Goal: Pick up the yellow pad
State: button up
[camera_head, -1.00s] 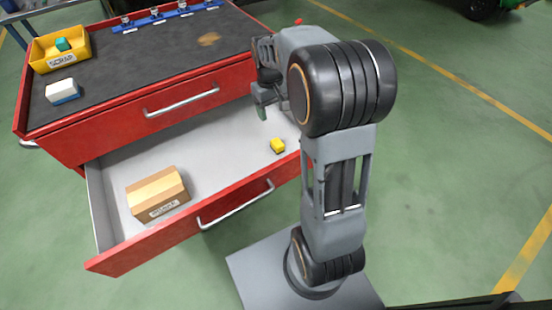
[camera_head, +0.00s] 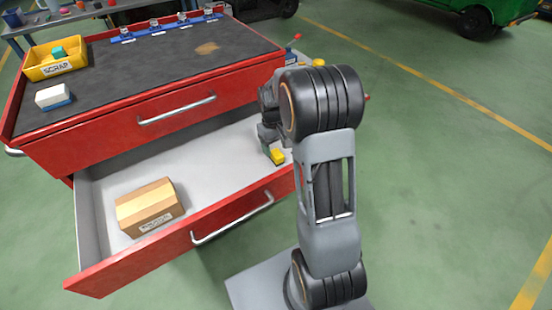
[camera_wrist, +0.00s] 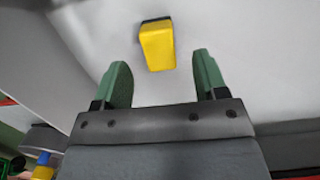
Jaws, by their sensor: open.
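The yellow pad (camera_head: 278,156) lies on the light floor of the open red drawer, near its right end. In the wrist view the yellow pad (camera_wrist: 157,46) has a dark strip along its far edge and sits just beyond the fingertips, roughly centred between them. My gripper (camera_wrist: 157,72) is open, with a green-tipped finger on each side and nothing between them. In the head view my gripper (camera_head: 270,150) is down in the drawer right beside the pad, partly hidden by my arm. I cannot tell the exact height of the fingertips above the drawer floor.
A cardboard box (camera_head: 146,206) stands in the drawer's left part. The drawer front (camera_head: 110,273) and cabinet (camera_head: 120,130) bound the space. The yellow scrap bin (camera_head: 56,66) and a white-and-blue block (camera_head: 53,96) are on the dark top. The drawer's middle is clear.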

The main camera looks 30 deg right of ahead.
aim_at(277, 154)
jog(key=f, duration=0.1)
jog(key=f+b, duration=0.1)
jog(key=f, duration=0.2)
jog(key=shift+s+d+f+b, duration=0.1)
jog(key=shift+s+f+b, duration=0.15)
jog(key=shift+f+b, duration=0.1)
jog(key=shift+r, duration=0.1)
jog(key=c, duration=1)
